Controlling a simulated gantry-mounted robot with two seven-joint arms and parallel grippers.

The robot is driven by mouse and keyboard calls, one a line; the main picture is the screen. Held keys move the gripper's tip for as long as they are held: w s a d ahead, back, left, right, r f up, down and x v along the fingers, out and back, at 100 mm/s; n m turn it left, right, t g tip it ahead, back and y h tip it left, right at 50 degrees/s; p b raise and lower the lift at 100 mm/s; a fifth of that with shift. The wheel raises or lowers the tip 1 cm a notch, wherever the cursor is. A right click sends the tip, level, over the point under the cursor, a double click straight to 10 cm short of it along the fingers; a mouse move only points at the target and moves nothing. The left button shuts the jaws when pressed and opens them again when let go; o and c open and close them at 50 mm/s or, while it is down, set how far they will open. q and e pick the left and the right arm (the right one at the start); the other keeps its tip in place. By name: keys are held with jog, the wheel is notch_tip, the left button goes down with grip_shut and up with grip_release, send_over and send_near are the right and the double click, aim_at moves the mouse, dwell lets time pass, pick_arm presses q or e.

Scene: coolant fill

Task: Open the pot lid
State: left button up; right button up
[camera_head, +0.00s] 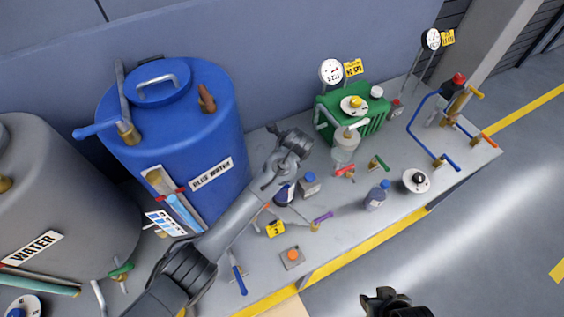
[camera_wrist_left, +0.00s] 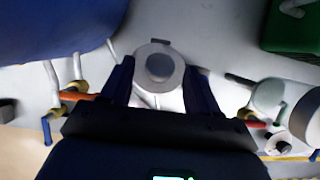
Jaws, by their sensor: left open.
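My left gripper (camera_wrist_left: 158,66) is open in the left wrist view. Its two dark fingers stand on either side of a pale container with a round grey top (camera_wrist_left: 160,66). I cannot tell whether they touch it, or whether this is the pot. In the head view my left arm reaches in over the bench, and its fingertips are not clear. The large blue tank (camera_head: 225,125) has a round blue lid (camera_head: 150,93) with a metal handle, which looks seated. My right gripper (camera_head: 388,300) is at the bottom edge, off the bench, its jaws unclear.
The grey bench (camera_head: 340,235) holds a green tank (camera_head: 375,118), a clear jar (camera_head: 345,145), small bottles (camera_head: 375,197) and several coloured valve handles. A grey water tank (camera_head: 65,190) stands at left. A blue-handled pipe stand (camera_head: 412,120) is at right. The bench front is partly clear.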

pick_arm(q)
jog(key=shift+x, duration=0.75)
grip_shut()
